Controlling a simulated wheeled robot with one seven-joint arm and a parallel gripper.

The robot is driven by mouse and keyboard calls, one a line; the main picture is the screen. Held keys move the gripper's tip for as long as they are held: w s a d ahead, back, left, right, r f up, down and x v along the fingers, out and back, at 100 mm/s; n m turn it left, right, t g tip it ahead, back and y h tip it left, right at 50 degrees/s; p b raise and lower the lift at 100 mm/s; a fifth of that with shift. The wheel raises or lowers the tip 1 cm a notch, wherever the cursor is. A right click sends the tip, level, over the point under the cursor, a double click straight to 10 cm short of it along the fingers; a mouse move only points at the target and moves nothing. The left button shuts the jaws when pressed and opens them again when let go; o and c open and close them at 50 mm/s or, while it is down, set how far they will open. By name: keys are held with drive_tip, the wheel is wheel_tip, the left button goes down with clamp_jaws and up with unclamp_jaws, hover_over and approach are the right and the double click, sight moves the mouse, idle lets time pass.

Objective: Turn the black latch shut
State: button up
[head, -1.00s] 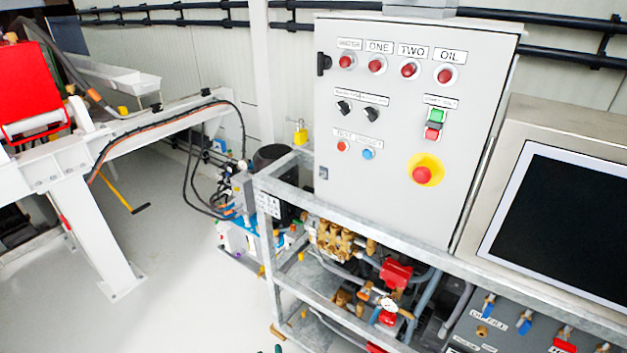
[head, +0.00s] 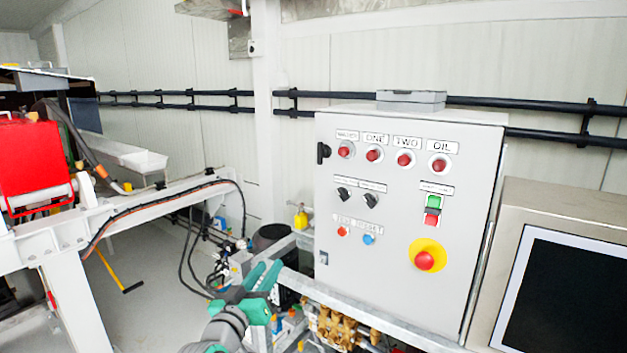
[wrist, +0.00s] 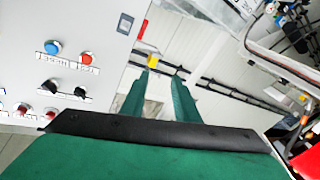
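The black latch (head: 323,152) sits on the upper left edge of the grey control cabinet (head: 390,240), beside the leftmost red lamp. In the head view my gripper (head: 265,268) is low and left of the cabinet, below the latch and apart from it. Its two green fingers point up and have a gap between them. The wrist view is upside down; my gripper (wrist: 162,72) shows two separate fingers with nothing between them. I cannot make out the latch there; the gripper body covers part of the cabinet.
A yellow padlock-like object (head: 300,217) is left of the cabinet. Brass pump parts (head: 335,325) and a metal frame lie below. A screen (head: 575,290) stands at the right. Black pipes (head: 350,97) run along the back wall. The space left of the latch looks clear.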

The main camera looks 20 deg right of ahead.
wheel_tip(320, 180, up, 13)
drive_tip(key=d+m+g+h, duration=0.2)
drive_tip(key=m, duration=0.1)
drive_tip(key=m+g+h, duration=0.2)
drive_tip(key=m, duration=0.2)
approach(319, 152)
drive_tip(key=x, duration=0.8)
drive_tip(key=shift+r, duration=0.1)
clamp_jaws()
